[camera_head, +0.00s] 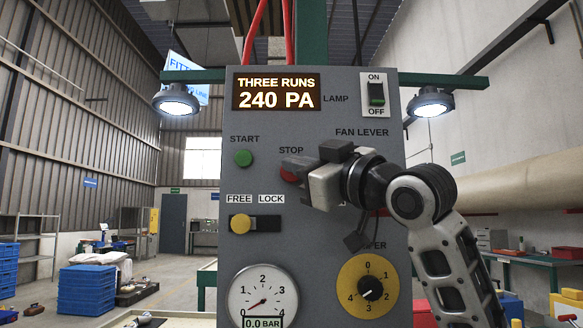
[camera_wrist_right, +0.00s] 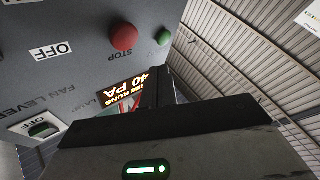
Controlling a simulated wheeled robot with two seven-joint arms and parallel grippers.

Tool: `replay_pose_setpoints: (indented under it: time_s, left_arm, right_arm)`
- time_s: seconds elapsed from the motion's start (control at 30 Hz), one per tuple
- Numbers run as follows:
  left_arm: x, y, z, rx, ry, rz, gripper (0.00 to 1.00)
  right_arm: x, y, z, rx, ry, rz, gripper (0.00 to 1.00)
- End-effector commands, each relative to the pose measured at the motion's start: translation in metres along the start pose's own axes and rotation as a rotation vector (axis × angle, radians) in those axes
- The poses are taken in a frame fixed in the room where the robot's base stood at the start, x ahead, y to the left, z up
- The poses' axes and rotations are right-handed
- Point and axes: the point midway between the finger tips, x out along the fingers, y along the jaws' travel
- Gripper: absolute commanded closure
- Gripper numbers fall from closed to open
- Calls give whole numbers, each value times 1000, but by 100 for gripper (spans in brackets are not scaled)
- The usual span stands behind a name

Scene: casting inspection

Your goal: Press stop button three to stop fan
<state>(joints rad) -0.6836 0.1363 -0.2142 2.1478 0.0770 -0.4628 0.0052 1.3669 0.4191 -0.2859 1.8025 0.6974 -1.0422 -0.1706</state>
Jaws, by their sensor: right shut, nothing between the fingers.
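The red stop button (camera_head: 289,174) sits under the STOP label on the grey control panel (camera_head: 262,120). The panel display (camera_head: 277,92) reads "THREE RUNS 240 PA". The fan lever area is mostly hidden behind my right arm. My left gripper is out of view.
The green start button (camera_head: 243,158) is left of the stop button. A yellow-knobbed FREE/LOCK slide (camera_head: 241,223) is below. A lamp switch (camera_head: 376,95), a pressure gauge (camera_head: 263,298) reading 0.0 bar and a yellow dial (camera_head: 368,285) are also on the panel.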

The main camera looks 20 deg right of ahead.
Motion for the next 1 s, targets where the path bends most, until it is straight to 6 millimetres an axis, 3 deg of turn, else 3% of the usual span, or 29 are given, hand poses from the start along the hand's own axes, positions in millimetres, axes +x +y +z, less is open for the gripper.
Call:
replay_pose_setpoints:
  time_s: [0.33,1.0]
  left_arm:
    - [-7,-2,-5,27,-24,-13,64]
    - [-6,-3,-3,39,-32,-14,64]
  right_arm:
    - [28,21,18,1,-1,0,100]
    - [31,23,22,0,1,1,100]
